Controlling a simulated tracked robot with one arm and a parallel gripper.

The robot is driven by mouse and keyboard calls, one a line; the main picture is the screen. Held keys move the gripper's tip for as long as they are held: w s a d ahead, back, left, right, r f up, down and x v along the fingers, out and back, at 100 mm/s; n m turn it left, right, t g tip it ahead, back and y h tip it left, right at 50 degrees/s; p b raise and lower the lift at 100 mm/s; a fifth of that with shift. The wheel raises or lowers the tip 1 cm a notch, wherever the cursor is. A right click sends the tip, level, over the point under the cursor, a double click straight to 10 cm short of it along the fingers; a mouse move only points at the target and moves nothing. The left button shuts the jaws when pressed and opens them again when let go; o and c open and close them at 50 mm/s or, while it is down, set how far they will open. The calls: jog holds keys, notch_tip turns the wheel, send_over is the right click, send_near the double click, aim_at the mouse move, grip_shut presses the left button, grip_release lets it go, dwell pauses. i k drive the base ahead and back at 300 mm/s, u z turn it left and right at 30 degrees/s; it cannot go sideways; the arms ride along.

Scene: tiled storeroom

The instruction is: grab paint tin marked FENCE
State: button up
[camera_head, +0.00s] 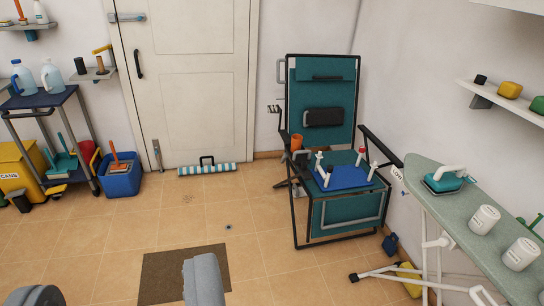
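No tin with a readable FENCE label shows in this view. Two white lidded containers stand on the ironing board at the right, one (485,220) farther back and one (521,253) nearer. Their small markings are too blurred to read, and I cannot tell whether either is a paint tin. Grey parts that look like my gripper (203,280) show at the bottom edge, left of centre, cut off by the frame. They are over the floor, well apart from both containers. Nothing is seen held, and I cannot tell how far the fingers are apart.
The ironing board (432,182) holds a teal iron (445,181). A blue bucket (119,180) and trolley (38,100) stand left.

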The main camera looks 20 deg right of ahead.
aim_at(524, 250)
jog(key=z, duration=0.5)
jog(key=i, duration=1)
jog(key=z, duration=1.15)
jog(key=i, duration=0.65)
jog(key=z, duration=0.25)
jog(key=k, duration=0.9)
jog(key=z, duration=0.2)
jog(key=i, duration=0.9)
jog(key=u, duration=0.1)
